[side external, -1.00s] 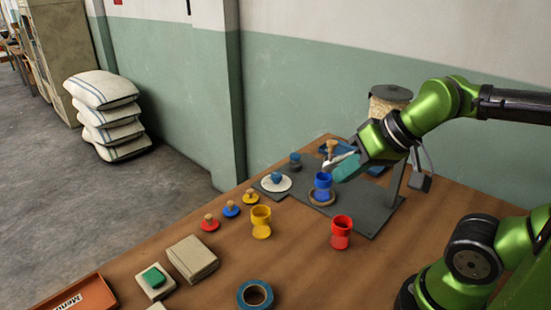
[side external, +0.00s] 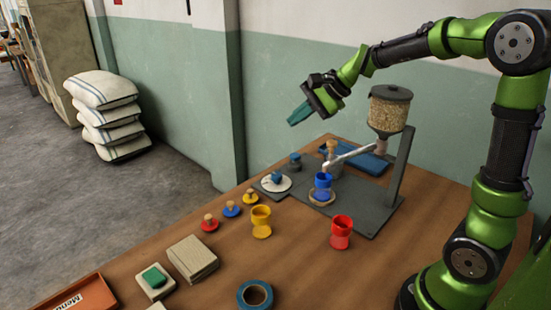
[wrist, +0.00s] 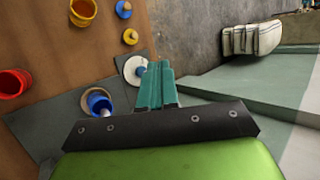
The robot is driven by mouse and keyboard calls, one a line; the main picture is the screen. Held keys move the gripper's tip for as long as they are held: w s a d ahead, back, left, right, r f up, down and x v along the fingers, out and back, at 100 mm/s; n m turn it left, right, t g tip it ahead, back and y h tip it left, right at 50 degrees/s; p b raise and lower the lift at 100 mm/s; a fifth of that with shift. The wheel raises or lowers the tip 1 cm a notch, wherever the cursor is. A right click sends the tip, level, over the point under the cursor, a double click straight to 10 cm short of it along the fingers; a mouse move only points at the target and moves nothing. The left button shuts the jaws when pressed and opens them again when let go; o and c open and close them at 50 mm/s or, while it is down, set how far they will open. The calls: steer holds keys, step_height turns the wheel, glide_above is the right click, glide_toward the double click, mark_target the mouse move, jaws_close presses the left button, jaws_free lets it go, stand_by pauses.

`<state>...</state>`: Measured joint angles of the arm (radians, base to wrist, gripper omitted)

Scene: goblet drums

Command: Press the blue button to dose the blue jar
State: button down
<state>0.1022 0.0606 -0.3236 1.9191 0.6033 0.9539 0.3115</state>
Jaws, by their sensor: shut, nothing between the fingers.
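The blue jar (side external: 323,181) stands upright on a ring on the dark grey plate, beneath the tip of a pale spout; it also shows in the wrist view (wrist: 97,102). A blue knob (side external: 277,177), which looks like the blue button, sits on a round white disc (side external: 287,187) left of the jar. In the wrist view the blue knob (wrist: 141,71) is just left of my fingertips. My gripper (side external: 293,121) is shut and empty, raised in the air above the back of the table, apart from the button and jar. What the jar holds cannot be seen clearly.
A grain hopper (side external: 390,108) on a grey post (side external: 400,167) feeds the spout (side external: 350,155). A red goblet (side external: 341,234) and a yellow goblet (side external: 261,221) stand in front. Several knobbed lids lie left. A blue tray (side external: 371,163) lies behind. The front table is open around a tape roll (side external: 255,295).

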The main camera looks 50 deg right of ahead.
mark_target(293, 155)
steer(key=w+d+f+m+h, duration=0.1)
steer(key=w+d+f+m, duration=0.3)
steer(key=d, duration=0.3)
steer(key=w+d+f+m+t+h, duration=0.1)
steer(key=w+d+f+m, duration=0.2)
steer(key=w+d, duration=0.3)
steer(key=shift+w+d+f+m, duration=0.4)
steer(key=shift+d+f, duration=0.35)
steer(key=shift+f, duration=0.15)
steer(key=shift+f, duration=4.45)
steer(key=shift+f, duration=0.1)
steer(key=shift+f, duration=0.3)
steer(key=shift+f, duration=1.05)
steer(key=shift+r, duration=1.45)
